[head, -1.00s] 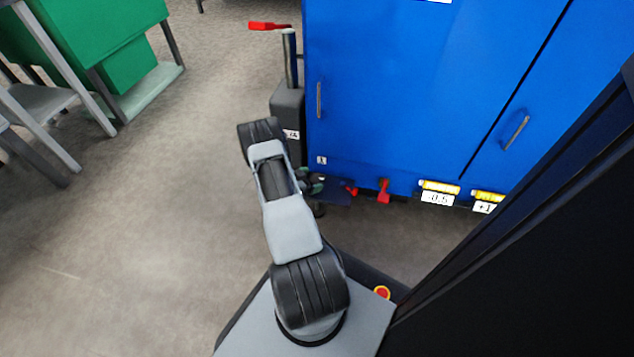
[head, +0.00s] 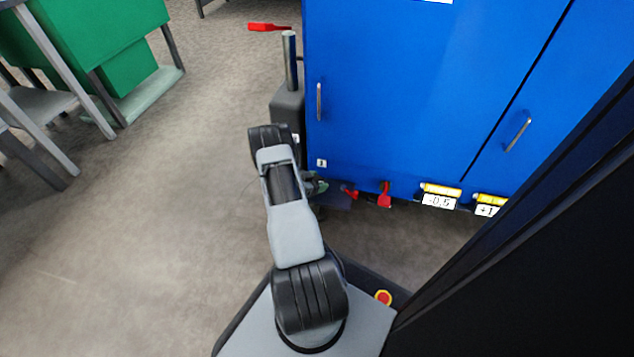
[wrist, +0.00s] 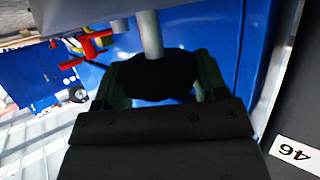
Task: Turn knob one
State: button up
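My gripper (wrist: 162,85) has its two green fingers spread apart, one on each side of a dark round piece (wrist: 158,72) with a grey post (wrist: 150,35) rising behind it. I cannot tell whether this piece is knob one, or whether the fingers press on it. In the head view my gripper (head: 316,186) is small and mostly hidden behind my arm, low beside the blue cabinet (head: 400,90). Two red handles, one left (head: 349,191) and one right (head: 384,194), show at the cabinet's lower edge, right of my gripper. No knob label is readable.
A grey post (head: 290,62) with a red lever (head: 268,27) stands left of the cabinet. Yellow-and-white labels (head: 440,196) line its lower edge. A green unit (head: 90,50) and grey tables stand at far left. Open floor (head: 150,220) lies left of my arm.

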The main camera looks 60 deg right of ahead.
jog(key=c, duration=0.4)
jog(key=shift+o, duration=0.2)
jog(key=shift+r+n+t, duration=0.1)
jog(key=shift+n+t, duration=0.2)
jog(key=n+t+h+p, duration=0.1)
jog(key=n+t, duration=0.1)
jog(key=t, duration=0.1)
jog(key=shift+s+n+p, duration=0.1)
jog(key=shift+n+p, duration=0.25)
jog(key=shift+n, duration=0.05)
jog(key=shift+n+t, duration=1.9)
jog(key=shift+t, duration=0.4)
jog(key=shift+n+t, duration=0.3)
jog(key=o, duration=0.9)
jog(key=shift+o, duration=0.2)
jog(key=shift+p, duration=0.3)
